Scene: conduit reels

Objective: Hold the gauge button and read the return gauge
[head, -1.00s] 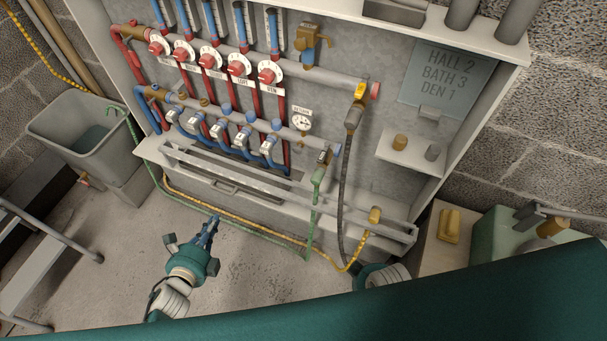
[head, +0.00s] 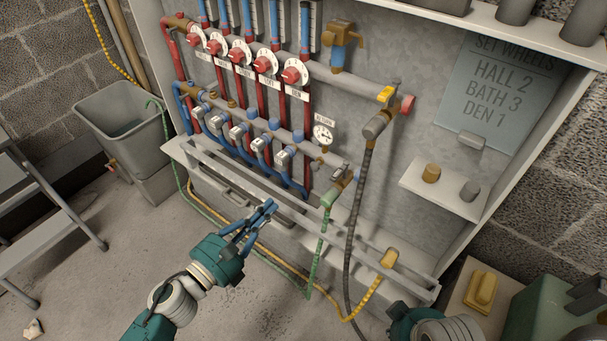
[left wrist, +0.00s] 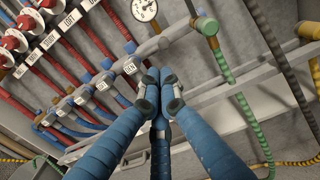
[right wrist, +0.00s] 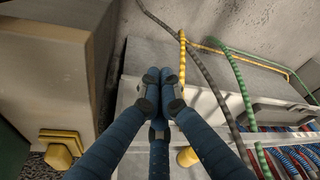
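The return gauge (head: 323,134) is a small round white dial with a dark needle on the lower grey pipe, under a small label. Its top is cut off in the left wrist view (left wrist: 145,10). The reading is too small to tell. I cannot make out the gauge button for certain. My left gripper (head: 268,208) is below and left of the gauge, in front of the lower rail, apart from the dial. Its fingers meet with nothing between them, as the left wrist view shows (left wrist: 160,90). My right gripper (right wrist: 159,90) is shut and empty, low at the right.
Green (head: 322,240), dark (head: 361,200) and yellow (head: 365,300) hoses hang at the right. The grey rail (head: 340,232) runs along the front. A tub (head: 125,120) and step ladder (head: 50,195) stand left.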

